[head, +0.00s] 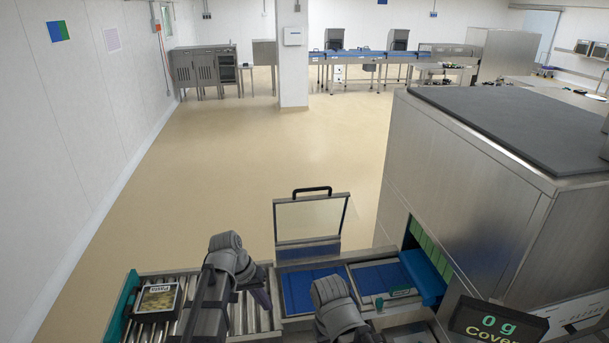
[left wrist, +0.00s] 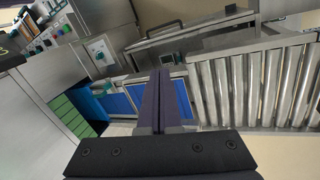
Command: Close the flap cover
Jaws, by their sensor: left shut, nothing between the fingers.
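The flap cover (head: 311,220) is a clear panel in a metal frame with a black handle (head: 312,191) along its top. It stands raised, upright, at the far side of the blue belt (head: 312,288). In the left wrist view the handle (left wrist: 160,31) shows at the top, beyond the fingers. My left gripper (head: 262,298) is shut and empty over the rollers, to the left of the cover and apart from it. Its closed dark fingers also show in the left wrist view (left wrist: 161,100). A grey part of my right arm shows in front of the belt, but its fingers do not show.
A labelled food tray (head: 157,299) sits on the roller conveyor (head: 183,284) at left. The large steel machine (head: 465,180), with green strips at its opening, stands at right. A display (head: 497,322) reads "0 g" and "Cover". The floor behind the line is clear.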

